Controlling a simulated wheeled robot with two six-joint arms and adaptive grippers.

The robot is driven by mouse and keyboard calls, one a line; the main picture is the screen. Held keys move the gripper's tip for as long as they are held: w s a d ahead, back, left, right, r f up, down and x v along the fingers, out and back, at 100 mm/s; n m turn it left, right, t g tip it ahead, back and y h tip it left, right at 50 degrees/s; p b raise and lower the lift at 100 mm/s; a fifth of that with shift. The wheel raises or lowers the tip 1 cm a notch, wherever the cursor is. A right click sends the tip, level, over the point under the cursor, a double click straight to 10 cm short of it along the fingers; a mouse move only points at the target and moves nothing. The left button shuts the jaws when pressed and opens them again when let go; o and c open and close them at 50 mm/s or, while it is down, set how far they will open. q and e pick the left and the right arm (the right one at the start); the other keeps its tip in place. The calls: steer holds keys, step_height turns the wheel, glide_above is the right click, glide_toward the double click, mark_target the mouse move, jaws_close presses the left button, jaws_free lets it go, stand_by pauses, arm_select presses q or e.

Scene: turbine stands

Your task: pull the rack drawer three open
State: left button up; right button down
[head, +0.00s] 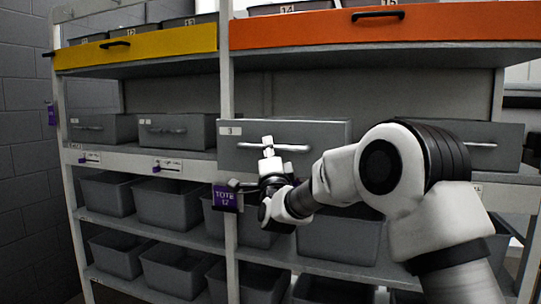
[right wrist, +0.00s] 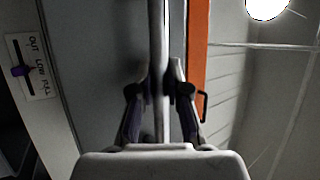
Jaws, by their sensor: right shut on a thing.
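Rack drawer three (head: 235,155) is a grey drawer with a small "3" label on its front and a pale horizontal bar handle (head: 298,148). Its front stands forward of the rack post and overlaps it, so it appears partly pulled out. My right gripper (head: 268,150) is at the middle of the handle, shut on it. In the right wrist view the handle (right wrist: 158,40) runs upright between the two fingers (right wrist: 160,85), beside the grey drawer front (right wrist: 95,60). My left gripper is not in view.
A yellow drawer front (head: 140,48) and an orange one (head: 400,25) sit above. Closed grey drawers (head: 175,130) are at left, another (head: 470,143) at right. Grey totes (head: 165,203) fill lower shelves. A purple tote tag (head: 228,198) hangs close to my right gripper.

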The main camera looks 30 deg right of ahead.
stand_by(0.3)
steer(key=c, duration=1.4)
jaws_free()
steer(key=v, duration=1.2)
steer(key=shift+f, duration=0.1)
